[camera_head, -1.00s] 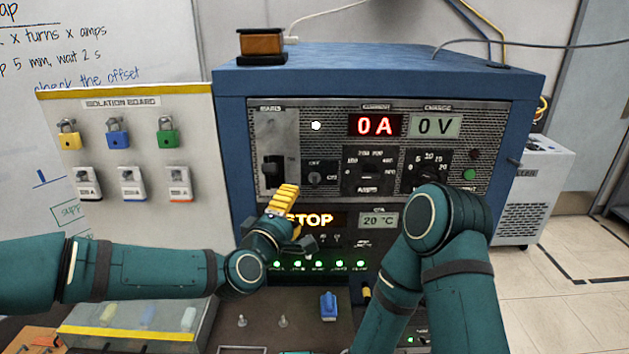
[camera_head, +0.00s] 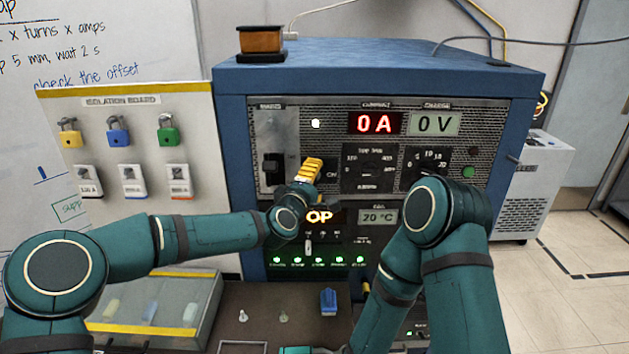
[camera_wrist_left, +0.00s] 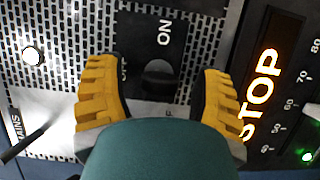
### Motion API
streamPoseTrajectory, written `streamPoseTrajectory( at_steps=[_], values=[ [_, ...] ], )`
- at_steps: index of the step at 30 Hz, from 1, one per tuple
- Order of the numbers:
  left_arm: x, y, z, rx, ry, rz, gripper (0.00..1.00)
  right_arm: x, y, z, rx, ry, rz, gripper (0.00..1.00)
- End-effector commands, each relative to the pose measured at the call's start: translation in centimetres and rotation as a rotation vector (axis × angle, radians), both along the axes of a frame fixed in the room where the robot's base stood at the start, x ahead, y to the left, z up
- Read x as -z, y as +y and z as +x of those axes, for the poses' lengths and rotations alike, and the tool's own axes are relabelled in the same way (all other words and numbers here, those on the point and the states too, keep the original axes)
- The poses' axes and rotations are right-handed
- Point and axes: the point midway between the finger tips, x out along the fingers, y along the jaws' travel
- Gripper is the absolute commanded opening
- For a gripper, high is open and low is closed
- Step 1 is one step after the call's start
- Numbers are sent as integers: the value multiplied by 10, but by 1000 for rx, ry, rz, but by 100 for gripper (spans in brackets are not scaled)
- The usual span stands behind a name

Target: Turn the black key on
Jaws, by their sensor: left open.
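The black key (camera_wrist_left: 159,73) sits in a dark switch plate marked ON and OFF on the panel of the blue cabinet (camera_head: 233,140). In the left wrist view it lies between the two yellow fingers of my left gripper (camera_wrist_left: 157,92), which are open, one on each side, with a gap to the key. In the head view my left gripper (camera_head: 308,172) covers the key, and only the ON label shows beside it. I cannot tell exactly which way the key points.
The mains breaker (camera_head: 274,168) is left of the key. The current dial (camera_head: 367,172) and charge dial (camera_head: 428,165) are to the right. The displays read 0 A (camera_head: 374,123) and 0 V (camera_head: 435,123). A lit STOP sign (camera_wrist_left: 262,92) is close to the gripper.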

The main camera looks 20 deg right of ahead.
Motion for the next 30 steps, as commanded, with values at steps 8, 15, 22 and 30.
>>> streamPoseTrajectory(
  at_steps=[8, 15, 22, 30],
  values=[
    [0, 0, 0, 1, 0, 0, 33, 0, 0, 0, 0, 0, 0, 89],
    [0, 0, 0, 1, 0, 0, 0, 0, 0, 0, 0, 0, 0, 89],
    [-1, 0, -1, 1, -5, 16, 0, -1, 0, 0, 0, 0, 0, 89],
    [-4, -2, -1, 3, -42, 134, 0, -7, 0, 2, 3, -4, -1, 89]
  ],
)
